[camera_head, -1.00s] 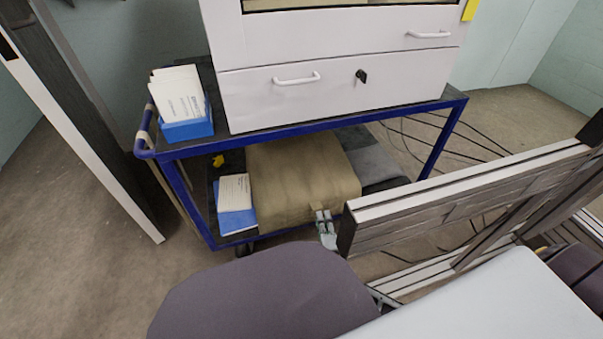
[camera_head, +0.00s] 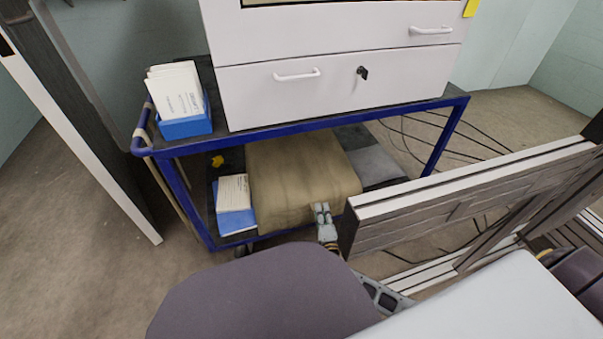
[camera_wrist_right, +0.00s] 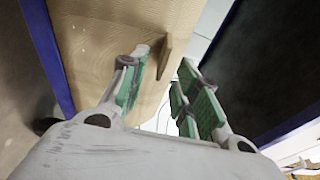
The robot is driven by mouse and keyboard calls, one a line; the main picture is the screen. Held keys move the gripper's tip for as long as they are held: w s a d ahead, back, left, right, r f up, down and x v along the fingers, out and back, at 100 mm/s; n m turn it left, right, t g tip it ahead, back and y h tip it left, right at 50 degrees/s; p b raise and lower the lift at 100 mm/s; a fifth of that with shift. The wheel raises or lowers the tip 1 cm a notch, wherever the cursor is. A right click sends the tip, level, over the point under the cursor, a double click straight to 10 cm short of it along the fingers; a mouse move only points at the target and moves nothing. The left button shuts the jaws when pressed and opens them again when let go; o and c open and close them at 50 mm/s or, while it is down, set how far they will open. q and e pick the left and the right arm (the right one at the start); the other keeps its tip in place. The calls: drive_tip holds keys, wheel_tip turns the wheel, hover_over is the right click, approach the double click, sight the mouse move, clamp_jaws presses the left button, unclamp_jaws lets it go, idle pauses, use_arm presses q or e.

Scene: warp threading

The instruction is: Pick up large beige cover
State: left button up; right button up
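The large beige cover (camera_head: 295,175) is a boxy fabric-like thing on the lower shelf of the blue cart. It also fills the upper middle of the right wrist view (camera_wrist_right: 110,35). My right gripper (camera_head: 321,209) is at the cover's front face, near its right corner. In the right wrist view its green-padded fingers (camera_wrist_right: 160,95) are apart. A small beige tab (camera_wrist_right: 172,58) sticks out from the cover near the gap between the fingertips. I cannot tell whether they touch it. My left gripper is not in view.
The blue cart (camera_head: 315,122) carries a white drawer cabinet (camera_head: 335,80) and a blue box of cards (camera_head: 185,125) on top. Another blue card box (camera_head: 237,222) stands left of the cover. A grey-and-white frame (camera_head: 470,195) is close to the right of my gripper.

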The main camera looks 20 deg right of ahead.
drive_tip(key=shift+b+x, duration=0.35)
drive_tip(key=shift+x, duration=0.75)
clamp_jaws()
